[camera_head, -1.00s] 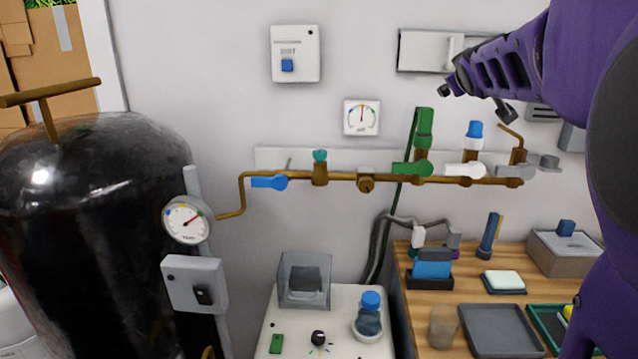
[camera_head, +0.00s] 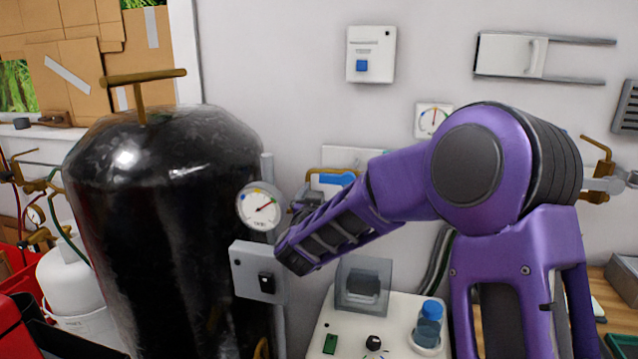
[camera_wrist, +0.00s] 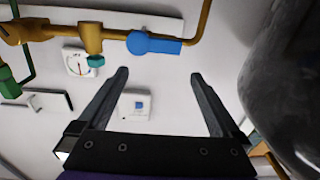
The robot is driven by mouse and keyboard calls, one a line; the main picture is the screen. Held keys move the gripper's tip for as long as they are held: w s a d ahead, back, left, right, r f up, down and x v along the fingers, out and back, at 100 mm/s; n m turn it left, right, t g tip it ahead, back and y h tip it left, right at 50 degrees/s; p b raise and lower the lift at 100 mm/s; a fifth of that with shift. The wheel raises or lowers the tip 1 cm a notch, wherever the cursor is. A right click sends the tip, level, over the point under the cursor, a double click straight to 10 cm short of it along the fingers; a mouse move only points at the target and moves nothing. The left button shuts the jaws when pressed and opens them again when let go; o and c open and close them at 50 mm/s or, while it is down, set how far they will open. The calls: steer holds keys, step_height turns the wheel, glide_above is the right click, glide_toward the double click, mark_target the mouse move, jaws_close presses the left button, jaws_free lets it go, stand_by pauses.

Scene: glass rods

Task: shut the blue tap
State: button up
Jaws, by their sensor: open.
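The blue tap's handle (camera_wrist: 155,43) shows in the wrist view on the brown pipe, just beyond my fingertips. The handle lies lengthwise along the straight run of pipe, not across it. In the head view, part of the blue tap (camera_head: 335,179) shows above my purple forearm, and the rest of its pipe is mostly hidden. My gripper (camera_wrist: 160,74) is open and empty, its two dark fingers spread wide with wall between them. In the head view my arm reaches left to near the pressure gauge, and my fingertips cannot be made out.
A teal-knobbed brass fitting (camera_wrist: 94,42) sits beside the blue tap. The black tank (camera_head: 165,230) and pressure gauge (camera_head: 261,208) stand left of my arm. A switch box (camera_head: 258,271) is under the gauge. A white bench unit (camera_head: 390,340) stands below my forearm.

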mark_target(333, 179)
steer(key=shift+m+g+h, duration=0.3)
steer(key=shift+m+h, duration=0.1)
steer(key=w, duration=0.3)
steer(key=w+d, duration=0.1)
steer(key=w, duration=0.3)
steer(key=w+f, duration=0.1)
steer(key=w, duration=0.2)
steer(key=shift+w+d+b, duration=0.35)
steer(key=shift+d, duration=0.05)
steer(key=shift+c, duration=0.3)
jaws_close()
